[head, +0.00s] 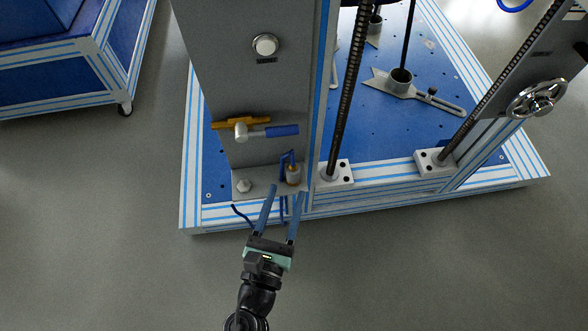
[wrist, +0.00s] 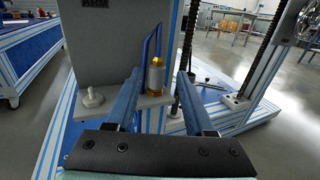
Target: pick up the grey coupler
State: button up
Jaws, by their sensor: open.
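The grey coupler looks to be the short grey cylinder with brass ends (wrist: 155,76) in the wrist view. It stands upright on the grey ledge, with a blue looped hose beside it. In the head view the coupler (head: 293,174) is near the ledge's right end. My gripper (head: 287,192) is open and points at the ledge from the front. In the wrist view the coupler shows between the two blue fingers of my gripper (wrist: 158,73). I see no contact, and the exact depth between fingertips and coupler cannot be told.
A grey knob (head: 243,185) sits left on the same ledge (wrist: 112,107). A threaded column (head: 346,90) rises close on the right. The floor (head: 120,240) in front is clear.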

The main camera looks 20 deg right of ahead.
aim_at(292, 169)
jog(key=b+x, duration=0.2)
jog(key=x, duration=0.6)
jog(key=shift+w+a+b, duration=0.15)
jog(key=shift+a+b, duration=0.05)
jog(key=shift+b, duration=0.1)
grip_shut()
